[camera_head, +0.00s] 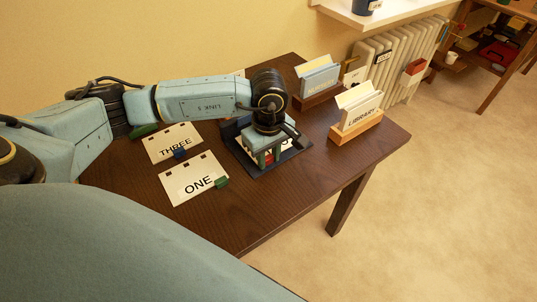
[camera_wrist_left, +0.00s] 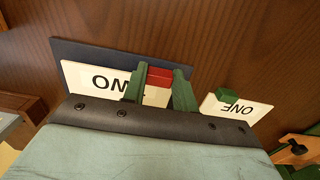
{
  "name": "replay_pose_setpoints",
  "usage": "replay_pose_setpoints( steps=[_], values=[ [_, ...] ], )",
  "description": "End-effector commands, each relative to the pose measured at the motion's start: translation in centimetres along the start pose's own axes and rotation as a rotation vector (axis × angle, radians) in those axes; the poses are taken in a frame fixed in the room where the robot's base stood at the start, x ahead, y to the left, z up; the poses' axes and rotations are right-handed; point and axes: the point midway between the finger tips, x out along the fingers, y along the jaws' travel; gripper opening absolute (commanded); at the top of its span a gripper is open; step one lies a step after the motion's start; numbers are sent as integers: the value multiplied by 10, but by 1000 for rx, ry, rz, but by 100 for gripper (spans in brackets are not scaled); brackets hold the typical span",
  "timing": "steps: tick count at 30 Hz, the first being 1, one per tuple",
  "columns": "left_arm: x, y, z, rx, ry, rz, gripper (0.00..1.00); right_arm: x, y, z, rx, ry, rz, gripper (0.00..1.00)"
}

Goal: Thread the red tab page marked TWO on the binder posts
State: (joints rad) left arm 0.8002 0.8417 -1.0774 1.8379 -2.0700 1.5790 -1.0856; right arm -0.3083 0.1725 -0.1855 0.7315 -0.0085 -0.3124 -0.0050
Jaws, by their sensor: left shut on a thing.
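The white page (camera_wrist_left: 92,77) with a red tab (camera_wrist_left: 158,78) shows upside-down letters in the left wrist view, partly covered by a finger. My left gripper (camera_wrist_left: 157,92) is shut on the red tab, one green finger on each side. The page is over the dark navy binder (camera_wrist_left: 75,47). In the head view my left gripper (camera_head: 268,157) points down over the binder (camera_head: 292,155), and the page (camera_head: 243,150) shows beneath it. The binder posts are hidden, so I cannot tell whether they pass through the page. My right gripper is not in view.
Pages ONE (camera_head: 190,188), with a green tab, and THREE (camera_head: 172,140), with a blue tab, lie left of the binder. Two card holders, one marked LIBRARY (camera_head: 362,122), stand to its right. The front of the desk (camera_head: 235,225) is clear.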

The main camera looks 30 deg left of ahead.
Motion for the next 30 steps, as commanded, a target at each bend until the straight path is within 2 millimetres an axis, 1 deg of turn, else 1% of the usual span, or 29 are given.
replay_pose_setpoints(
  steps=[8, 9, 14, 23, 26, 27, 28, 30],
  values=[
    [0, 0, 0, 0, 0, 0, 6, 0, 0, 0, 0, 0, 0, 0],
    [0, 0, 0, 0, 0, 0, 32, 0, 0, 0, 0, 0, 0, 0],
    [0, 0, 0, 0, 0, 0, 53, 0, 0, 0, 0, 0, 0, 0],
    [-2, 0, 0, 0, 0, 0, 54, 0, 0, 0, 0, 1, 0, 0],
    [-10, 0, 0, 0, 0, 2, 54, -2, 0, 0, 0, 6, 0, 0],
    [-16, 1, 0, 0, 0, 3, 54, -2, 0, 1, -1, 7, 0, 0],
    [-21, 1, -1, 0, 1, 4, 54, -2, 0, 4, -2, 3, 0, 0],
    [-35, 1, -1, 1, 2, 4, 54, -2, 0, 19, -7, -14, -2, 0]
  ],
)
